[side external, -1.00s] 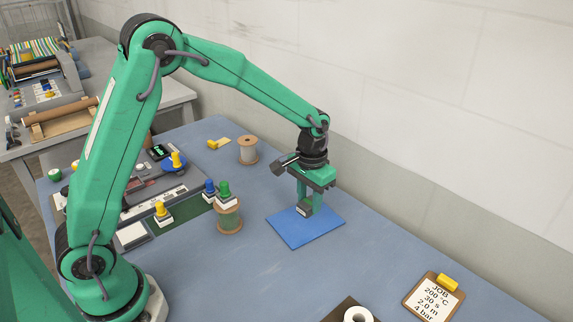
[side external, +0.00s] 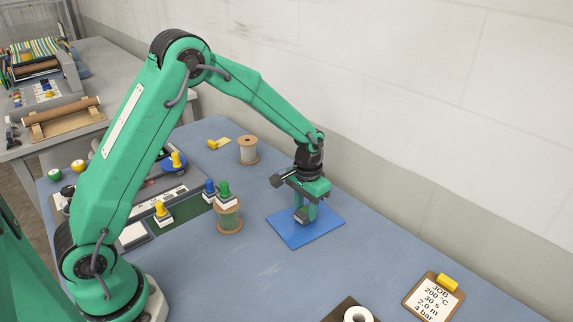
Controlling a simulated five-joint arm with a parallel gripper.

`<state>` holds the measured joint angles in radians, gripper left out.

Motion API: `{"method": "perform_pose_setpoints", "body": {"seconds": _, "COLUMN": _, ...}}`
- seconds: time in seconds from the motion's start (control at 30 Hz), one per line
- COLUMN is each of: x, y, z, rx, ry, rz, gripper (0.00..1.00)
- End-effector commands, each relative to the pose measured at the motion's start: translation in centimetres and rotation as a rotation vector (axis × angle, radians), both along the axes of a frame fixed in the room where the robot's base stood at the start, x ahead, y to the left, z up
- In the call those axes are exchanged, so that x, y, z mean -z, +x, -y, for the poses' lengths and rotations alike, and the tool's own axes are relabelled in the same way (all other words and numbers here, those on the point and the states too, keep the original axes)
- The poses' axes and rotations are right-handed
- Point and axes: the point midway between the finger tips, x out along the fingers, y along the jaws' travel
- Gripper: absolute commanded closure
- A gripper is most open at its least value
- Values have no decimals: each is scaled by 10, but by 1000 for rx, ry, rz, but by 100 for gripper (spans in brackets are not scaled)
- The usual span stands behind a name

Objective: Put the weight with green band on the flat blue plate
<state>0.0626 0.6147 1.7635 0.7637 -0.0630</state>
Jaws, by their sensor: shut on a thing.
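The flat blue plate (side external: 324,221) lies on the blue-grey table. My gripper (side external: 305,215) points down over the plate's left half, with its fingers low and close to the surface. It is shut on a small dark grey weight (side external: 301,215), mostly hidden by the fingers. I cannot make out a green band on it or tell whether it touches the plate.
Blue- and yellow-knobbed pieces stand nearby. Another spool (side external: 248,150) stands behind. A clipboard (side external: 433,298) lies at front right. The table between plate and clipboard is clear.

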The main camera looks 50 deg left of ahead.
Motion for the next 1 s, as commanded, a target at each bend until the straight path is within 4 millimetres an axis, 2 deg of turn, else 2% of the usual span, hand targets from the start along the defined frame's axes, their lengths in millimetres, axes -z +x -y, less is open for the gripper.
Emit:
{"method": "perform_pose_setpoints", "body": {"seconds": 0.43, "x": 4, "y": 0, "z": 0, "rx": 0, "ry": 0, "rz": 2, "gripper": 100}}
{"method": "perform_pose_setpoints", "body": {"seconds": 0.47, "x": 5, "y": 0, "z": 0, "rx": 0, "ry": 0, "rz": 0, "gripper": 64}}
{"method": "perform_pose_setpoints", "body": {"seconds": 0.57, "x": 4, "y": 0, "z": 0, "rx": 0, "ry": 0, "rz": 0, "gripper": 44}}
{"method": "perform_pose_setpoints", "body": {"seconds": 1.0, "x": 0, "y": 0, "z": 0, "rx": 0, "ry": 0, "rz": 1, "gripper": 44}}
